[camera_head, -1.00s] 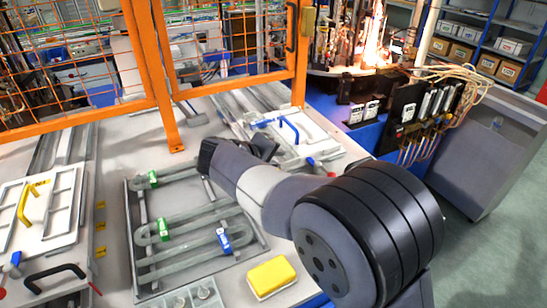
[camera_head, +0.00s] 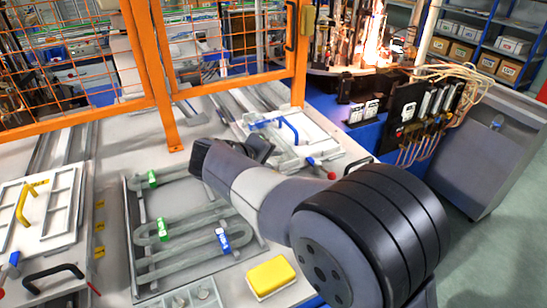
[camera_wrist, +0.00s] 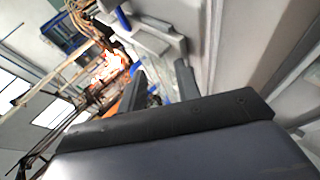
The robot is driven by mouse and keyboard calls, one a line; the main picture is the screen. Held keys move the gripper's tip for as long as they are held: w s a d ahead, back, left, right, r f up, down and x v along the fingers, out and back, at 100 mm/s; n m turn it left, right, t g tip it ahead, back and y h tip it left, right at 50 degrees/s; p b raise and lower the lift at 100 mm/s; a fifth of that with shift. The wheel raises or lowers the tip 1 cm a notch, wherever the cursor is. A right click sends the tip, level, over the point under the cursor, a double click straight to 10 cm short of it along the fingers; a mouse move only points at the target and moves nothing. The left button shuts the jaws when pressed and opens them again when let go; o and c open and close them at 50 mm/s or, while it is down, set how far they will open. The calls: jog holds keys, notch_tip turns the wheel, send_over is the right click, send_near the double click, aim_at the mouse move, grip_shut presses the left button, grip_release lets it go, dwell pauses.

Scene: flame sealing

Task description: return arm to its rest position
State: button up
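My arm reaches in from the lower right of the head view, above the table (camera_head: 105,146). My gripper (camera_wrist: 160,80) shows in the wrist view with its two dark fingers apart and nothing visible between them. The wrist is above the back of the grey fixture plate (camera_head: 185,280), which carries a winding grey track with green and blue clips.
A yellow sponge (camera_head: 271,277) lies beside the fixture plate. A white panel (camera_head: 300,136) with a blue handle lies behind my arm. An orange mesh fence (camera_head: 166,90) stands along the table's back. Flames (camera_head: 376,45) burn at the back right. A grey cabinet (camera_head: 490,150) stands at right.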

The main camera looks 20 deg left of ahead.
jog(key=b+v, duration=0.1)
jog(key=v, duration=0.8)
jog(key=shift+d, duration=0.25)
jog(key=shift+a+p+x, duration=0.15)
jog(key=shift+p+x, duration=0.25)
jog(key=shift+x, duration=1.75)
jog(key=shift+a+p+x, duration=0.15)
jog(key=shift+p+x, duration=0.25)
jog(key=shift+x, duration=1.8)
jog(key=shift+r, duration=0.1)
